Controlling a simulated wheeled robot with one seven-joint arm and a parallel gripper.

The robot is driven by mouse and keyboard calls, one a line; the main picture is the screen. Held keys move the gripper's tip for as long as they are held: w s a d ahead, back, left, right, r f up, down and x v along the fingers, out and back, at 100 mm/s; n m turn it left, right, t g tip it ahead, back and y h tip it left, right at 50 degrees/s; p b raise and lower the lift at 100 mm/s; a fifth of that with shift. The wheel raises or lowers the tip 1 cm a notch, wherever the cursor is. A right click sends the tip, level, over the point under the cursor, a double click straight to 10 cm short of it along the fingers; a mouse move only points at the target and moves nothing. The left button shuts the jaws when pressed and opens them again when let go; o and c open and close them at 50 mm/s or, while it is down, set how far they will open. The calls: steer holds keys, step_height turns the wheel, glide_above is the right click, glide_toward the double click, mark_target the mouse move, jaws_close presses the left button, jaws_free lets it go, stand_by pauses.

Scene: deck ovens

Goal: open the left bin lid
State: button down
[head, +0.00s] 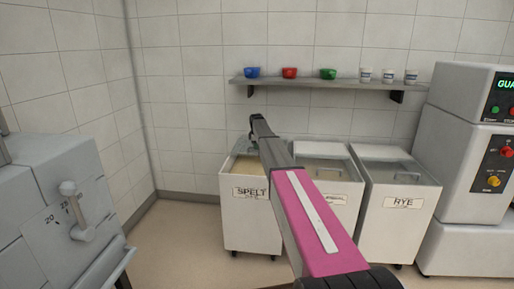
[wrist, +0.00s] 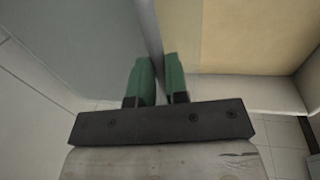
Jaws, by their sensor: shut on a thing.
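The left bin, a white bin labelled SPELT (head: 251,218), stands on casters in the head view. Its top is open at least in part, and tan flour (head: 243,168) shows inside. My gripper (head: 256,143) is at the back of this bin, small and mostly hidden by my arm. In the wrist view the green fingers of my gripper (wrist: 159,82) are shut on the edge of the left bin lid (wrist: 85,40). The lid is a grey panel standing raised beside the flour (wrist: 240,40). The bin's rim (wrist: 245,92) also shows there.
A middle bin (head: 342,205), partly behind my arm, and a RYE bin (head: 403,215) with a clear lid stand close on the right. A wall shelf (head: 325,84) with bowls and cups is above. Grey equipment (head: 60,225) stands left, a white machine (head: 465,175) right.

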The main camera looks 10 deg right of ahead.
steer(key=c, duration=1.1)
jaws_free()
steer(key=r, duration=0.3)
steer(key=s+r, duration=0.1)
steer(key=r, duration=0.3)
steer(key=s+r, duration=0.1)
steer(key=r, duration=0.2)
steer(key=shift+a+r, duration=0.25)
steer(key=shift+a, duration=0.1)
